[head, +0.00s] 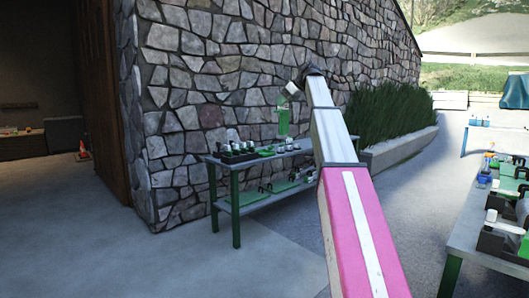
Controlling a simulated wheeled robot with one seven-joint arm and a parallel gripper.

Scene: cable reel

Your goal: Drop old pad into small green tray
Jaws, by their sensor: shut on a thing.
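My arm reaches out over a green-legged workbench (238,198) beside the stone wall. My gripper (283,131) points down above the bench top at its end. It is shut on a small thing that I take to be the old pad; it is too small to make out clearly. A small green tray-like patch (266,152) lies on the bench top, below and a little left of my gripper. I cannot tell for certain that it is the small green tray.
Dark holders with white-topped items (235,154) stand on the bench's left part. Green and dark items lie on its lower shelf. A second bench (468,232) with dark bins and blue items stands at right. Paved floor between them is clear. A planted hedge (390,118) grows behind.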

